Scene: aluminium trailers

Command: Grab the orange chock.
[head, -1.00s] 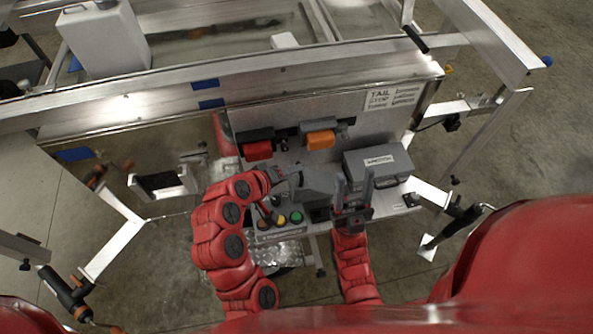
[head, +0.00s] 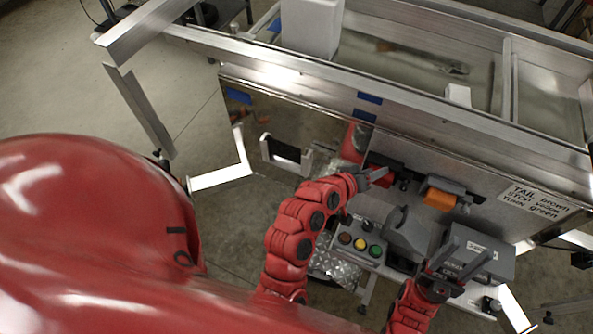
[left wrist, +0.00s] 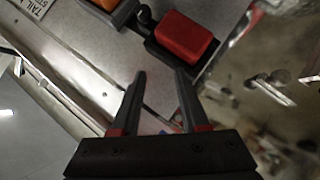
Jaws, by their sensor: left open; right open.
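The orange chock (head: 439,199) sits in a dark holder on the trailer's upright metal panel, right of a red chock (head: 381,177). In the left wrist view, only part of the orange chock (left wrist: 106,4) shows at the top edge. The red chock (left wrist: 185,37) is plain there, just beyond my fingertips. My left gripper (head: 378,173) is in front of the red chock and partly covers it; it is open and empty in the left wrist view (left wrist: 158,73). My right gripper (head: 457,266) is open, low in front of a grey box, right of and below the orange chock.
The grey box (head: 480,250) and a grey wedge-shaped piece (head: 407,234) stand below the chocks. A panel with coloured buttons (head: 360,243) is left of them. A lettered label (head: 535,200) is to the right. The trailer's rail runs above.

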